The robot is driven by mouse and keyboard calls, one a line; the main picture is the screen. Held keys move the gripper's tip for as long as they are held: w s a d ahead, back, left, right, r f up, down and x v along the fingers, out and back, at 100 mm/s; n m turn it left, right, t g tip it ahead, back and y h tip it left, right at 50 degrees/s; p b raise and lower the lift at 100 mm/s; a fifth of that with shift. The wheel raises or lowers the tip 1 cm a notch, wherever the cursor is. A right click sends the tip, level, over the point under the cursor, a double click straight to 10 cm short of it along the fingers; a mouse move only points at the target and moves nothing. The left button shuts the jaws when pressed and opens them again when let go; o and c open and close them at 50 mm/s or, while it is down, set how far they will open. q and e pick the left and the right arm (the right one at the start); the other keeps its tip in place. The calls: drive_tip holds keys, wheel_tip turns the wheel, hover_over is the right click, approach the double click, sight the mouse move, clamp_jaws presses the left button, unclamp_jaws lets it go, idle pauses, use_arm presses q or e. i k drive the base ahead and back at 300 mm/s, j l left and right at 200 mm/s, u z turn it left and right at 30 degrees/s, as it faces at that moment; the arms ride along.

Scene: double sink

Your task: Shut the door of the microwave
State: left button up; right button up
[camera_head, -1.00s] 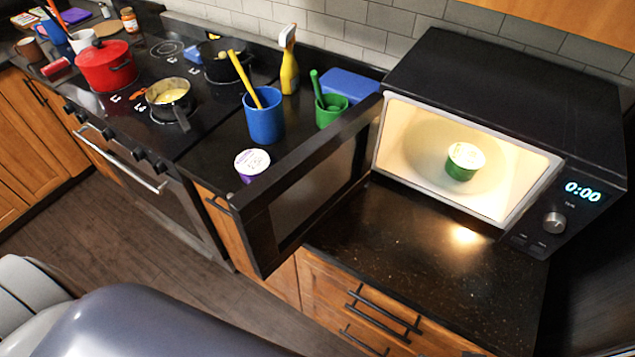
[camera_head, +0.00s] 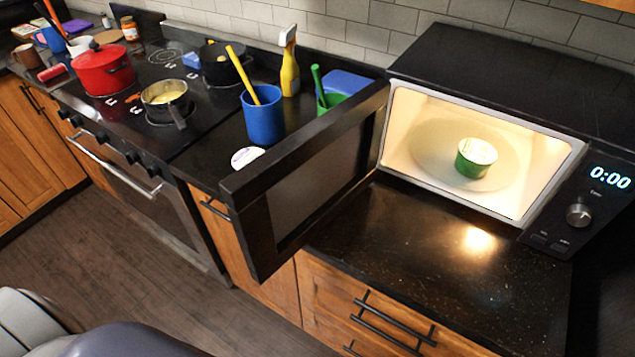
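The black microwave (camera_head: 500,75) stands on the dark counter at the right, lit inside. Its door (camera_head: 310,190) is wide open, hinged at the left of the opening and jutting out towards the front edge of the counter. A green cup with a white lid (camera_head: 476,160) stands inside on the turntable. The front panel reads 0:00 beside a round knob (camera_head: 579,215). Neither of my grippers shows in the head view.
Behind the door stand a blue cup (camera_head: 263,118), a green cup (camera_head: 331,101), a yellow spray bottle (camera_head: 290,72) and a white-lidded tub (camera_head: 246,157) partly hidden by the door. A red pot (camera_head: 103,70) and a pan sit on the stove. The counter before the microwave (camera_head: 400,225) is clear.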

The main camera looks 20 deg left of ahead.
sight(278, 201)
drive_tip(key=k+z, duration=0.35)
drive_tip(key=k+l+z, duration=0.15)
drive_tip(key=z, duration=0.15)
drive_tip(key=i+j+z, duration=0.1)
drive_tip(key=j+z, duration=0.25)
drive_tip(key=j, duration=0.55)
drive_tip(key=j+z, duration=0.4)
drive_tip(key=j, duration=0.5)
